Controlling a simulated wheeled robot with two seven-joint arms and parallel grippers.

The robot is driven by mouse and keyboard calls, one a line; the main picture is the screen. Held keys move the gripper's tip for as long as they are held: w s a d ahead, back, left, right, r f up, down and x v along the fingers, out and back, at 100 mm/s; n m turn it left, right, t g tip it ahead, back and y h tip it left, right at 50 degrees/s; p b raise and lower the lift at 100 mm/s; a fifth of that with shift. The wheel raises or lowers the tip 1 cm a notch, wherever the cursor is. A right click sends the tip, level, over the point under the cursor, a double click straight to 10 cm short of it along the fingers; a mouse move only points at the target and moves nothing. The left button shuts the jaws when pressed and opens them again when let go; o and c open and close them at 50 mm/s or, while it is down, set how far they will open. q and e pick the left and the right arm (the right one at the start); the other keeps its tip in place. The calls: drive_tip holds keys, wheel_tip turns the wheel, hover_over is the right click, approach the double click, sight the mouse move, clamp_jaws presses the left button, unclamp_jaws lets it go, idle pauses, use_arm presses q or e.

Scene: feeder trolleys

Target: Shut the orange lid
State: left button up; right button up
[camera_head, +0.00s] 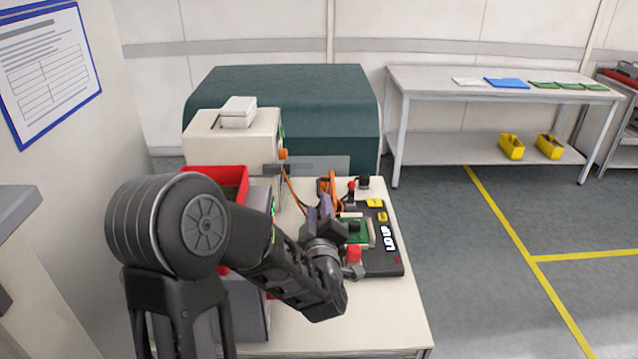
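The orange lid (327,186) stands raised at the back of a dark test fixture (381,264) on the white table, and my gripper partly hides it. A label on the fixture reads "LID UP" (388,239). A green board (357,231) shows in the fixture's middle. My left gripper (322,206) is just in front of the lid, over the fixture's left side. Its fingers overlap the lid in the picture; I cannot tell whether they touch it or how far apart they are. My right gripper is out of view.
A red bin (222,176) and a beige machine (232,136) stand left of the fixture. A dark green cabinet (290,85) is behind. The white table (370,325) is clear in front. A bench (430,85) with boards and yellow bins stands at the back right.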

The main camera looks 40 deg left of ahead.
sight(318, 197)
use_arm(q)
drive_tip(key=shift+s+d, duration=0.1)
drive_tip(key=p+x, duration=0.2)
drive_tip(key=x, duration=0.5)
drive_tip(key=shift+w+a, duration=0.3)
drive_tip(key=shift+c, duration=0.2)
clamp_jaws()
drive_tip(key=shift+f, duration=0.1)
